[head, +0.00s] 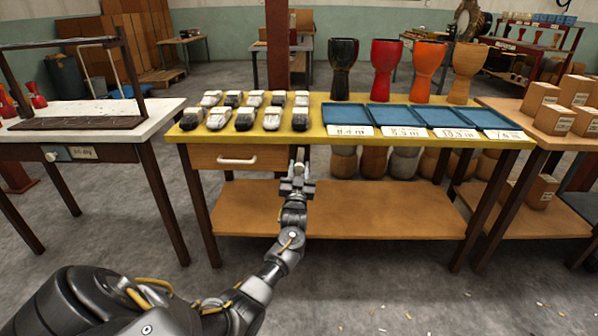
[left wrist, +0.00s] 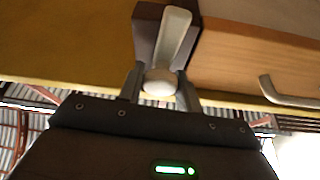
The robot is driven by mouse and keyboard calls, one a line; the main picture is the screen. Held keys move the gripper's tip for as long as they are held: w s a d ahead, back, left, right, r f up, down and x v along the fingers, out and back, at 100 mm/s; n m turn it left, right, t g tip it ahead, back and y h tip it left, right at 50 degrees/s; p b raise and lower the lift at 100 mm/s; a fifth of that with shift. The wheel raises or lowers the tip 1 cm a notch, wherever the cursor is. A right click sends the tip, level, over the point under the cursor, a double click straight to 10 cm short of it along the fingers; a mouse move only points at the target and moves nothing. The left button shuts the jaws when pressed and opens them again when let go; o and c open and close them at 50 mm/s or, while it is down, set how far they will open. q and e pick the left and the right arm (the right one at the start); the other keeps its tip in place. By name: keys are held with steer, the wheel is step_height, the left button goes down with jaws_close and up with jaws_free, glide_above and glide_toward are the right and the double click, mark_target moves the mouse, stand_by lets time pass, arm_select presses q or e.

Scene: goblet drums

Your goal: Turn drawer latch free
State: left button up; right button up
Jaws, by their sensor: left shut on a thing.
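The drawer latch (head: 299,154) is at the front of the yellow-topped workbench, beside the wooden drawer (head: 212,157). In the left wrist view the latch is a pale lever (left wrist: 174,38) with a rounded end, mounted on a dark block (left wrist: 147,24). My left gripper (head: 298,172) is at the latch; in the left wrist view its fingers (left wrist: 160,82) are shut on the rounded end, one on each side. The drawer appears closed. Its pale handle (head: 237,161) also shows in the left wrist view (left wrist: 288,94). My right gripper is out of view.
The bench top (head: 322,122) holds several dark and pale blocky items on the left and blue trays (head: 402,115) with number cards. Goblet drums (head: 385,68) stand behind the trays. A lower shelf (head: 370,210) is mostly bare. The floor before the bench is open.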

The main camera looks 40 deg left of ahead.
arm_select(q)
steer(key=shift+f+n+g+y, duration=0.1)
steer(key=shift+n+g+y, duration=0.3)
steer(key=shift+n, duration=0.5)
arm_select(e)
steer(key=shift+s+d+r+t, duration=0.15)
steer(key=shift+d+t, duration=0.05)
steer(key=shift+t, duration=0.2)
arm_select(q)
steer(key=shift+n, duration=0.3)
steer(key=o, duration=0.9)
steer(key=p+v, duration=0.1)
steer(key=v, duration=0.9)
steer(key=shift+s+d+f+p, duration=0.2)
steer(key=shift+s+d+p, duration=0.05)
steer(key=shift+p, duration=0.15)
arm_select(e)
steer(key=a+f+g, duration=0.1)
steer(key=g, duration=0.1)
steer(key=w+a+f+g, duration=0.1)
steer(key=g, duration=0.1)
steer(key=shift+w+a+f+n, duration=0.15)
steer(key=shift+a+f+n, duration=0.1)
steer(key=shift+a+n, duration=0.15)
